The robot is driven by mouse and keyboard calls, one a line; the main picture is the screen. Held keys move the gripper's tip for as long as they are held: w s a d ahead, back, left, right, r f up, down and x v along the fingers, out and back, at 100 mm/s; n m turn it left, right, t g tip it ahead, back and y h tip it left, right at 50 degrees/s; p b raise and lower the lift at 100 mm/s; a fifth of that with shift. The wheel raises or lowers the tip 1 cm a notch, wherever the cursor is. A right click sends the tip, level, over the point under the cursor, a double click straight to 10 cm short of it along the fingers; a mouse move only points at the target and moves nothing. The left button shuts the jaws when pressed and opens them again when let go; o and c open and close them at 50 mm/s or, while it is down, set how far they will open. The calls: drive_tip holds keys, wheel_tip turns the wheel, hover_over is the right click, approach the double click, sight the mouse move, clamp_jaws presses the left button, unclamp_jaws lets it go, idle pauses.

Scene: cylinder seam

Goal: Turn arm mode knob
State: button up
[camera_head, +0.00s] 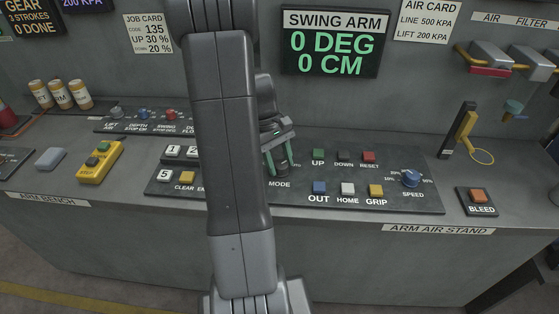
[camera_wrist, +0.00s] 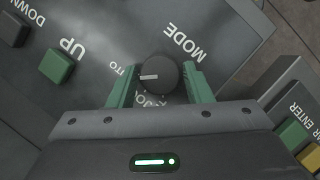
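The arm mode knob (camera_wrist: 160,75) is a round black knob with a white pointer line. It sits beside the MODE label on the dark panel (camera_head: 418,198). In the wrist view the line points left, near a partly hidden label reading "UTO"; another label, "JO", is partly covered. My gripper (camera_wrist: 160,80) has green fingers, one on each side of the knob. They are spread, with at most a narrow gap to it; I cannot tell whether they touch. In the head view my gripper (camera_head: 280,163) is over the knob, pointing down.
Green UP (camera_head: 318,154), blue OUT (camera_head: 319,187) and other buttons lie right of the knob; a blue SPEED knob (camera_head: 411,178) is farther right. The swing arm display (camera_head: 334,44) reads 0 DEG, 0 CM. My arm hides part of the left panel.

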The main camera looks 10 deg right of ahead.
drive_tip(key=shift+o, duration=1.3)
drive_tip(key=v, duration=1.3)
drive_tip(key=shift+r, duration=0.4)
drive_tip(key=shift+w, duration=0.1)
drive_tip(key=x, duration=1.4)
drive_tip(key=shift+a, duration=0.1)
drive_tip(key=shift+r, duration=0.1)
